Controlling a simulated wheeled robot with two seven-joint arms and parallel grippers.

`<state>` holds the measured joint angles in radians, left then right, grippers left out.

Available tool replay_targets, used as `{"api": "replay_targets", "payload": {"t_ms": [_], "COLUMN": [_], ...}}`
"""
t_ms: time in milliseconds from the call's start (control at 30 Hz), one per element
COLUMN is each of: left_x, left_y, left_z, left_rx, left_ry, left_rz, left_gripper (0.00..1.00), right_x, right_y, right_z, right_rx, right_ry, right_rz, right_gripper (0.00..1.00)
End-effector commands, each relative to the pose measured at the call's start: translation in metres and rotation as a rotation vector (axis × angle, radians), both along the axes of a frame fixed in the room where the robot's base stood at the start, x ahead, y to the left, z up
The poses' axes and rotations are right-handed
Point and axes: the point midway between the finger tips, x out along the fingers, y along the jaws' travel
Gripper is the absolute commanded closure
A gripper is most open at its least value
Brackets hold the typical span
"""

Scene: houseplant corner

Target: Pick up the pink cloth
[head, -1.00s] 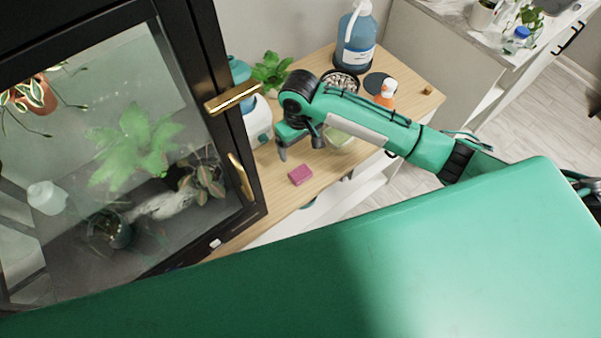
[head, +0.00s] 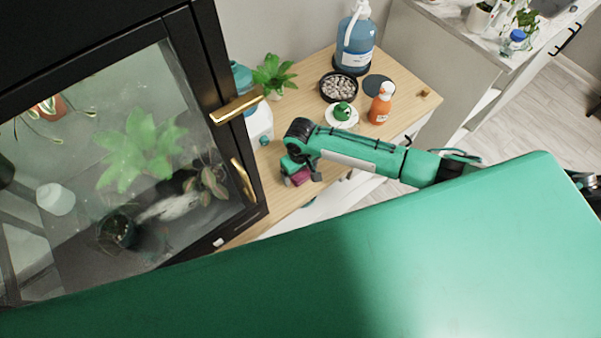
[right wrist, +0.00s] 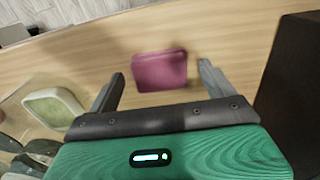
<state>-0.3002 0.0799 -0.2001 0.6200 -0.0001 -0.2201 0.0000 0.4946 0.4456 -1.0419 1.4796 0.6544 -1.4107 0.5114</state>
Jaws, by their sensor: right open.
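The pink cloth (head: 299,179) is a small folded pad on the wooden top, near its front edge and close to the glass cabinet. It is partly covered by my right gripper (head: 301,174) in the head view. In the right wrist view the cloth (right wrist: 160,71) lies flat between and a little beyond the fingertips of my right gripper (right wrist: 160,76). The fingers are spread apart, one to each side of it, with nothing held. I cannot tell the exact height left above the wood. My left gripper is not in view.
The black-framed glass cabinet (head: 228,165) stands close left. A pale green block (right wrist: 55,107) lies near the gripper's left finger in the wrist view. Behind the arm are an orange spray bottle (head: 380,104), a pebble bowl (head: 338,87) and a large blue bottle (head: 355,45).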

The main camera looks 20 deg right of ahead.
Motion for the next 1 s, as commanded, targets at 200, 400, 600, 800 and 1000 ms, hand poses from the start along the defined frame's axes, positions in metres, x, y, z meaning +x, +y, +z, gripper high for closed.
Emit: {"api": "replay_targets", "payload": {"t_ms": [200, 400, 600, 800, 1000], "left_x": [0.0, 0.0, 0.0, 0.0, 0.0], "left_y": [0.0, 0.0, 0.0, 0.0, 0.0], "left_z": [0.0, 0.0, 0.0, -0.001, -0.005], "left_rx": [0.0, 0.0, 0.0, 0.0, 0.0], "left_ry": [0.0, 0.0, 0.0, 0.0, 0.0], "left_rz": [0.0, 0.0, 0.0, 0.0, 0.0], "left_gripper": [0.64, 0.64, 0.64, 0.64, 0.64], "right_x": [0.0, 0.0, 0.0, 0.0, 0.001], "right_y": [0.0, 0.0, 0.0, 0.0, 0.001], "right_z": [-0.001, 0.0, 0.0, 0.004, 0.024], "right_rx": [0.0, 0.0, 0.0, 0.0, 0.002], "right_ry": [-0.001, 0.0, -0.001, -0.001, -0.003], "right_rz": [0.001, 0.001, 0.001, 0.001, 0.002], "right_gripper": [0.18, 0.58, 0.63, 0.63, 0.63]}}
